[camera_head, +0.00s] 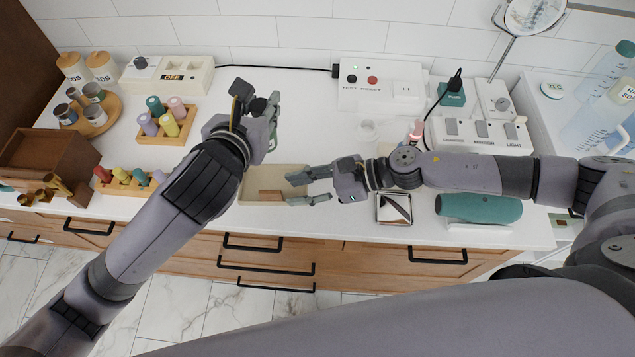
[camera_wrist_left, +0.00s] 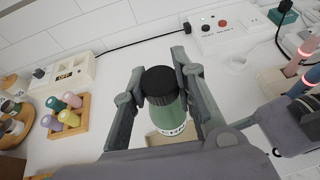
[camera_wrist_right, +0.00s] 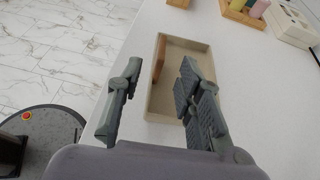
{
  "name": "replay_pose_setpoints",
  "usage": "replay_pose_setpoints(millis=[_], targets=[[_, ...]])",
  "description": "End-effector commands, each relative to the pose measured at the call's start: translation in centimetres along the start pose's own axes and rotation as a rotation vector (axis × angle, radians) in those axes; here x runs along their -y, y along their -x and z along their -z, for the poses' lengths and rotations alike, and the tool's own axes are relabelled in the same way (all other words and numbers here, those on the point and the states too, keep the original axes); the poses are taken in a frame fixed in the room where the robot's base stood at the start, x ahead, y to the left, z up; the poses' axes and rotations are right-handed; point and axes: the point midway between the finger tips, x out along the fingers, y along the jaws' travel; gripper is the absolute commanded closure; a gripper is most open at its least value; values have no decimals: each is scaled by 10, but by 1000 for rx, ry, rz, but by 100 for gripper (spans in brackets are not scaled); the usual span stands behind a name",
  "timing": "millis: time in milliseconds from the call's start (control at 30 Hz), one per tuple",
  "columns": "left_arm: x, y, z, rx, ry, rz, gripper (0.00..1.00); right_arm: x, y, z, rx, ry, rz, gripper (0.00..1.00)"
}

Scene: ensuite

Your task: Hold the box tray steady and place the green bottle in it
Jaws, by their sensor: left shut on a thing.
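The green bottle (camera_wrist_left: 170,117) with a black cap is in my left gripper (camera_head: 268,118), in the left wrist view (camera_wrist_left: 159,68) between both fingers. The gripper holds it above the far end of the beige box tray (camera_head: 254,185); the bottle is mostly hidden in the head view. In the right wrist view the tray (camera_wrist_right: 184,55) is shallow and open, with a brown wooden piece (camera_wrist_right: 159,58) against one wall. My right gripper (camera_head: 307,188) is open at the tray's right end. In its wrist view (camera_wrist_right: 160,85), one finger is outside the tray and the other over its inside.
Small bottle racks (camera_head: 166,122) and a brown wooden box (camera_head: 42,155) stand at left. A switch box (camera_head: 378,88) is at the back. A teal cylinder (camera_head: 478,208) and a small square mirror (camera_head: 394,208) lie at right. The counter's front edge is close to the tray.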

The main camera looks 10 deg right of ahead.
Motion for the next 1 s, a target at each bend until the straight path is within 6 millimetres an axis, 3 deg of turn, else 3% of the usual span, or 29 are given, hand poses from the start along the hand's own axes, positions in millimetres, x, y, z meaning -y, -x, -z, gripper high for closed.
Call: replay_pose_setpoints(millis=[200, 400, 800, 1000], targets=[[0, 0, -1, 3, 0, 0, 100, 0, -42, -1, 1, 1, -2, 67], [0, 0, -1, 3, 0, 0, 100, -1, -65, 0, 0, -2, -1, 67], [0, 0, -1, 3, 0, 0, 100, 0, -72, 0, 0, -1, -1, 67], [0, 0, -1, 3, 0, 1, 100, -1, -72, 0, 0, -1, -1, 79]])
